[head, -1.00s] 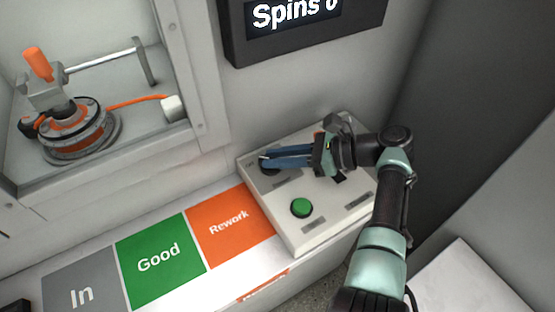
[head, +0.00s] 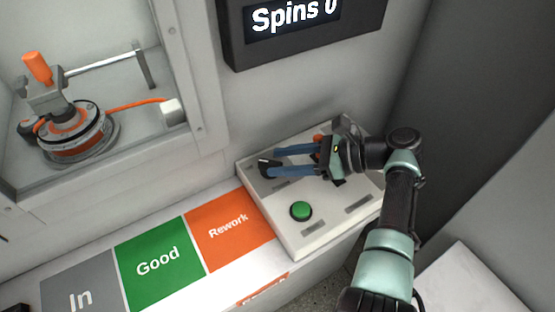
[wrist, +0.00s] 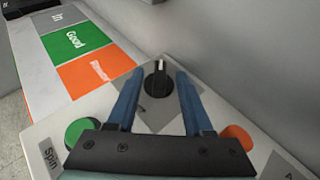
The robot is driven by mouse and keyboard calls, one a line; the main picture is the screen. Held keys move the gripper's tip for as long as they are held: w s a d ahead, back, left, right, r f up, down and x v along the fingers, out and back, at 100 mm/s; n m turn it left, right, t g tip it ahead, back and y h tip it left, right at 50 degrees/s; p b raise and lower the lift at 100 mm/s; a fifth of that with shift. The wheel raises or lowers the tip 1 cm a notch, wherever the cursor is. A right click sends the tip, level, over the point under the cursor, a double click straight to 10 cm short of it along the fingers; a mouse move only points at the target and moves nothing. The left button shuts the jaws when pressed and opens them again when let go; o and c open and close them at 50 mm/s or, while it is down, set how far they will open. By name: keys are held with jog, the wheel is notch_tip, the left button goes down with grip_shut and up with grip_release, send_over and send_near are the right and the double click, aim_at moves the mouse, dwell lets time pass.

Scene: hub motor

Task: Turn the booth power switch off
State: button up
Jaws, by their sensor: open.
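The booth power switch appears to be the black rotary knob (wrist: 157,80) with a pale pointer line, on a grey diamond plate in the wrist view. In the head view the knob (head: 267,168) sits at the left part of the pale control box (head: 288,233), partly hidden by my fingers. My gripper (head: 272,161) is open, its two blue fingers spread above the box and pointing at the knob. In the wrist view the fingertips (wrist: 157,75) lie either side of the knob, with gaps on both sides. Contact is not visible.
A green button (head: 301,210) is at the box's front, and an orange-red button (wrist: 237,136) is right of my gripper in the wrist view. Grey, green and orange pads (head: 228,226) lie left of the box. A dark display (head: 300,30) reading "Spins 0" hangs above. A motor (head: 75,135) stands behind glass.

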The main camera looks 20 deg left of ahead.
jog(key=b+v, duration=0.1)
jog(key=v, duration=1)
jog(key=shift+d, duration=0.2)
